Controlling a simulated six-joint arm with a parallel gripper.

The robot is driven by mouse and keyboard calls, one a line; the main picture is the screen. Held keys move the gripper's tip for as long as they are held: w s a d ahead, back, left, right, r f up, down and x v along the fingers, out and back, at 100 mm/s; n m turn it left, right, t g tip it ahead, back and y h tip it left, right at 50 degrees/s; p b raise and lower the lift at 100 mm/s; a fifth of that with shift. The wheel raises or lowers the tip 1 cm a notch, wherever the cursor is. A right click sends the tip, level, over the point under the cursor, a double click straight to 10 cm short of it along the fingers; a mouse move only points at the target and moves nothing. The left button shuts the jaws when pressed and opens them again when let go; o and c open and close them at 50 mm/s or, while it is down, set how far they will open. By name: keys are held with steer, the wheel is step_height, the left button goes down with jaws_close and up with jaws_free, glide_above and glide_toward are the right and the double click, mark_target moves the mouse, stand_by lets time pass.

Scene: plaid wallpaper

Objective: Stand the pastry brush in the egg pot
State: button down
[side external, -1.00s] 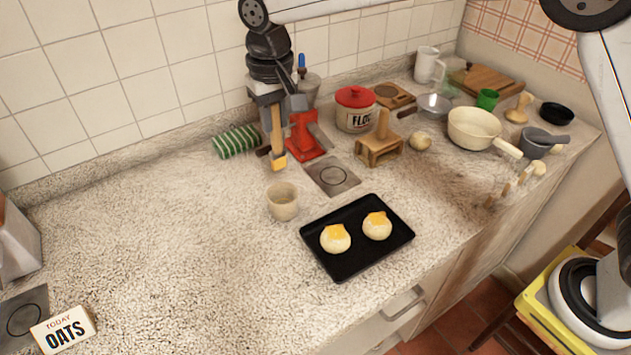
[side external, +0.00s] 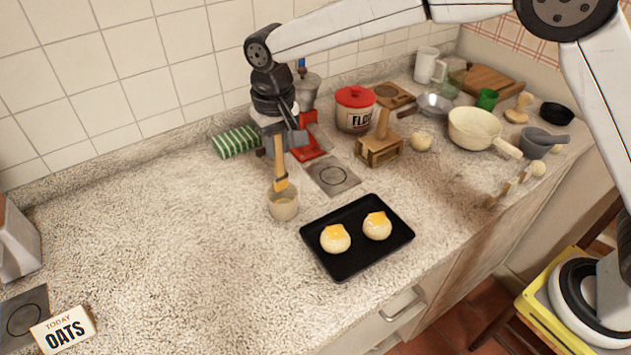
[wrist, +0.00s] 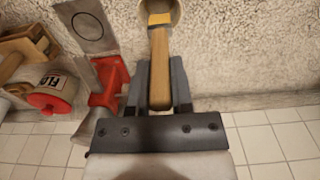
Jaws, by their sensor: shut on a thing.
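The pastry brush (side external: 280,162) has a wooden handle and a yellow-orange band near its lower end. My gripper (side external: 285,142) is shut on its handle and holds it upright, bristle end down. The egg pot (side external: 283,206) is a small beige cup on the counter, left of the black tray. The brush's lower end is at the pot's mouth in the side view; I cannot tell how far inside it is. In the wrist view the handle (wrist: 160,70) lies between the fingers (wrist: 158,88), and the pot (wrist: 172,8) is partly hidden behind the brush.
A black tray (side external: 350,262) with two glazed buns stands right of the pot. A red stand (side external: 308,150), a flour tin (side external: 355,112) and a green striped cloth (side external: 236,142) are behind. The counter's left and front are mostly clear.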

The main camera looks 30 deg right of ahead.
mark_target(280, 177)
steer(key=shift+f, duration=2.2)
steer(key=shift+c, duration=2.2)
jaws_free()
steer(key=shift+s+r, duration=0.15)
steer(key=shift+r, duration=3.75)
